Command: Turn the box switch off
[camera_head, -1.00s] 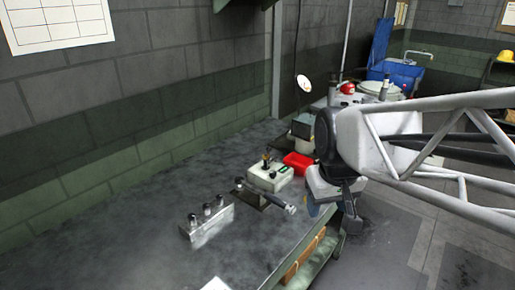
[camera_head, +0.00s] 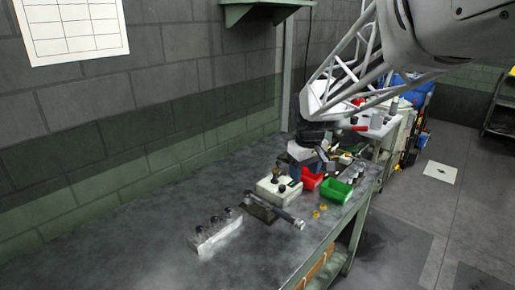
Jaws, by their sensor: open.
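The box switch is most likely the cream box (camera_head: 274,193) on the dark workbench. It has a dark upright knob or lever and a small green mark on top; its exact switch position is too small to tell. My gripper (camera_head: 303,172) is open, just behind and to the right of the box, above the bench. It appears apart from the box, though their depth gap is hard to judge. Its fingers are small and partly merge with the things behind.
A metal block with several dark-topped pegs (camera_head: 215,236) stands front left. The bench's left side is clear.

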